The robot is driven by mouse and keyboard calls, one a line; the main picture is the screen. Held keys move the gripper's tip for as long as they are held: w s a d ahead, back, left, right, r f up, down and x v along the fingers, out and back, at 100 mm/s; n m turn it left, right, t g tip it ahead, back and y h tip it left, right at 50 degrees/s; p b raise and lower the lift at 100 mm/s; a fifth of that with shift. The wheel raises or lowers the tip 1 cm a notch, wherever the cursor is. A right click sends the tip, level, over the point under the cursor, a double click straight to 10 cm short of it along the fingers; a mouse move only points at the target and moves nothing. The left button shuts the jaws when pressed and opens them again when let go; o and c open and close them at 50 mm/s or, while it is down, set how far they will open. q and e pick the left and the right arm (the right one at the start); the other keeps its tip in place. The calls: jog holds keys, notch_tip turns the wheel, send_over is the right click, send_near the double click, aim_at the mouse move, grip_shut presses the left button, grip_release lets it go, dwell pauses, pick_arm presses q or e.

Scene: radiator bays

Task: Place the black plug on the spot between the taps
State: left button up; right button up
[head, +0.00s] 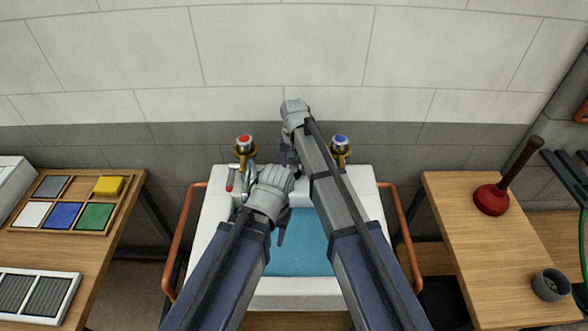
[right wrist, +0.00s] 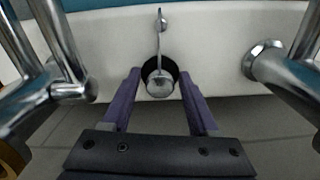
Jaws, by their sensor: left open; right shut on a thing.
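In the right wrist view, my right gripper (right wrist: 159,92) is shut on the black plug (right wrist: 160,82), a dark disc with a shiny metal knob. The white sink back fills the picture behind it, with chrome tap parts to either side. In the head view, my right gripper (head: 287,152) is over the sink's back edge, between the red-topped tap (head: 244,142) and the blue-topped tap (head: 340,141). The plug and the spot between the taps are hidden there by my arms. My left gripper (head: 268,212) is open over the basin.
The white sink (head: 210,222) holds blue water (head: 304,245) and has copper rails at both sides. A left bench carries a tray of coloured tiles (head: 64,215). A right bench carries a red plunger (head: 492,199) and a grey cup (head: 550,285). The wall stands close behind the taps.

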aim_at(294, 166)
jog(key=shift+f, duration=0.15)
jog(key=o, duration=1.4)
jog(key=shift+c, duration=0.2)
notch_tip(294, 166, up, 12)
jog(key=p, duration=1.2)
jog(key=shift+r, duration=0.2)
